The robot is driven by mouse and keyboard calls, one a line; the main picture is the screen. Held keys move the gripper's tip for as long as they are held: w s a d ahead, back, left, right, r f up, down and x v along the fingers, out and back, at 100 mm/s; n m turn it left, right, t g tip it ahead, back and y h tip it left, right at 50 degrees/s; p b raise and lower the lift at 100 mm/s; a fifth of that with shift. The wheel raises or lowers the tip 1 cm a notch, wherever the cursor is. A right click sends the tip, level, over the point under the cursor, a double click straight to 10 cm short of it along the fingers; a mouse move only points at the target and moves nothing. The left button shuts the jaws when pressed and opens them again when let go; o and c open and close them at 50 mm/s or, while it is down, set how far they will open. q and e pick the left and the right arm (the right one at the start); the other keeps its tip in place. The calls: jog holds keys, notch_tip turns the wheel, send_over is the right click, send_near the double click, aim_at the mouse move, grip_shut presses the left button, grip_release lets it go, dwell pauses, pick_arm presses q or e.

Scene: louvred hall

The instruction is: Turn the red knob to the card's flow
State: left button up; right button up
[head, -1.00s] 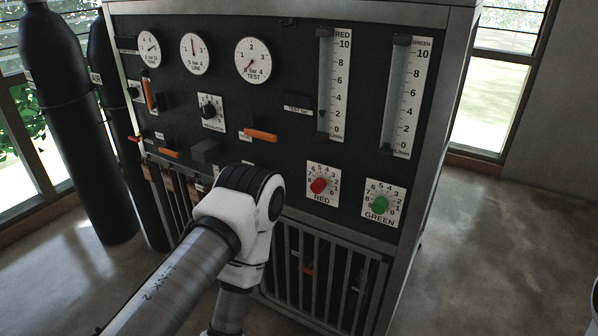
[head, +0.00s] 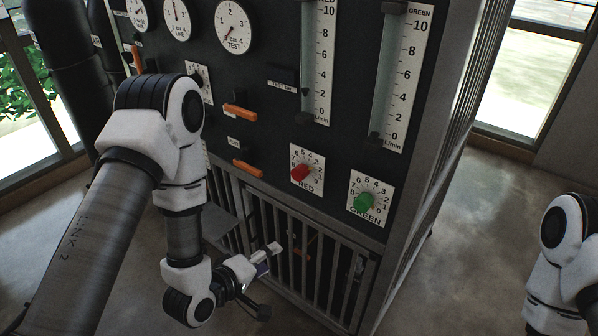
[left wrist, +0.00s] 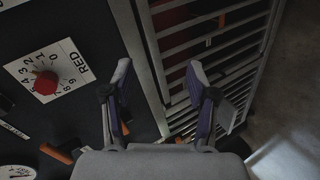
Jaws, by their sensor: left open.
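The red knob (head: 300,172) sits on a white numbered dial plate marked RED, low on the dark panel. It also shows at the left of the left wrist view (left wrist: 46,83). Above it is the RED flow tube (head: 317,60) with its scale; a small dark pointer is near 2. My left gripper (head: 268,280) is open and empty, below and left of the knob, in front of the barred lower section. Its two fingers stand apart in the left wrist view (left wrist: 160,75), not touching the knob. My right gripper is out of view. I cannot make out a flow card.
The green knob (head: 363,202) is to the right of the red one. Orange levers (head: 240,113) stick out left of the knobs. A grey shelf (head: 225,228) juts out by the bars. Gas cylinders (head: 68,70) stand at the left. Open floor (head: 450,260) lies right of the cabinet.

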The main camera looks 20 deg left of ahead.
aim_at(296, 176)
pick_arm(q)
jog(key=w+r+n+t+h, duration=0.1)
jog(key=w+r+t, duration=0.1)
jog(key=r, duration=0.5)
jog(key=w+r+n+t+h, duration=0.1)
jog(key=w+r+n+t, duration=0.15)
jog(key=r, duration=0.45)
jog(key=shift+m, duration=0.35)
jog(key=b+x, duration=0.2)
jog(key=b, duration=0.1)
jog(key=b+x, duration=0.2)
jog(key=x, duration=0.1)
jog(key=b+x, duration=0.2)
jog(key=b, duration=0.1)
jog(key=shift+w+d+r+b, duration=0.1)
jog(key=shift+w+r+b, duration=0.1)
jog(key=shift+r+b, duration=0.1)
jog(key=shift+w, duration=0.25)
jog(key=shift+w+d, duration=0.2)
jog(key=shift+w, duration=0.25)
jog(key=shift+w+d, duration=0.15)
jog(key=shift+w, duration=0.25)
jog(key=shift+p, duration=0.3)
grip_shut()
